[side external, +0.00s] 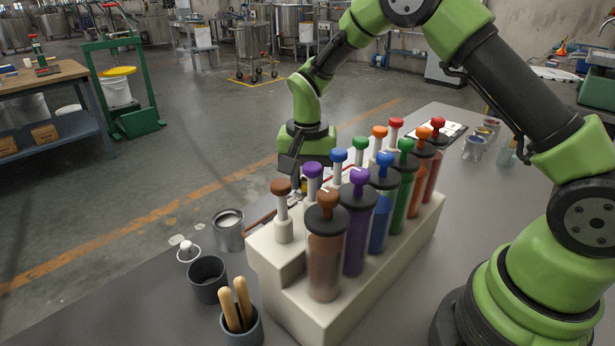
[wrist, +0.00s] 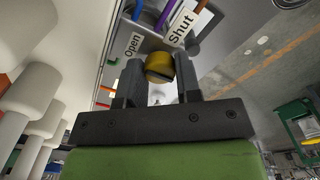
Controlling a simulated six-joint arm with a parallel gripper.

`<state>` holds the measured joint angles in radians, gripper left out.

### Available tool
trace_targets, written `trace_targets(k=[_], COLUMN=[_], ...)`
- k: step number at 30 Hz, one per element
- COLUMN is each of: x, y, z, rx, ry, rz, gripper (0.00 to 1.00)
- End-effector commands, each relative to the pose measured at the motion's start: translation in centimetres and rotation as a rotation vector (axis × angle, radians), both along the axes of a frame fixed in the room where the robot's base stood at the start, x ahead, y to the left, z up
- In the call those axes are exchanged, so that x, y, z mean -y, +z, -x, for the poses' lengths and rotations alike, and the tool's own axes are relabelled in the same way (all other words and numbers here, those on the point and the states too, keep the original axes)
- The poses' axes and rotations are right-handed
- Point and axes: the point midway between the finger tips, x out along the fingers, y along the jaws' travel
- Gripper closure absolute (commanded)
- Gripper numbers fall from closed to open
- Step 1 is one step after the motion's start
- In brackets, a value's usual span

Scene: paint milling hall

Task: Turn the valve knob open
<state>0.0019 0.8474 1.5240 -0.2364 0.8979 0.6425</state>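The yellow valve knob (wrist: 159,67) shows in the wrist view between the two dark fingers of my gripper (wrist: 160,82). The fingers flank it closely on both sides, with no clear gap, and look shut on it. An "Open" label (wrist: 133,44) lies to the left of the knob and a "Shut" label (wrist: 182,28) to its upper right. In the side view my gripper (side external: 290,168) reaches down behind the rack of plungers. Its fingertips and most of the knob are hidden there. The knob's pointer direction is not clear.
A pale rack (side external: 345,318) of coloured tubes and plungers stands close to my gripper. A grey tin (side external: 229,236), a dark cup (side external: 208,284) and a pot with wooden handles (side external: 243,330) sit to its left. Coloured pipes (wrist: 165,14) run beyond the knob.

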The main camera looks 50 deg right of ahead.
Motion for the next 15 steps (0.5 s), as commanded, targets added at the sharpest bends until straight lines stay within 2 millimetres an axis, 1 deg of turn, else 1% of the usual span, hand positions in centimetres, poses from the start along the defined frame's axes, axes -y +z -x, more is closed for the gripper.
trace_targets(k=[1,3,11,13,15], x=[0.0,0.0,0.0,0.0,0.0], y=[0.0,0.0,0.1,0.4,1.3], z=[0.0,0.0,0.0,-0.1,-0.1], rx=[0.001,0.001,0.001,0.003,0.005], ry=[0.001,0.0,-0.001,-0.001,-0.001], rz=[0.001,0.001,0.0,0.0,0.001], gripper=[0.57,0.43,0.43,0.43,0.43])
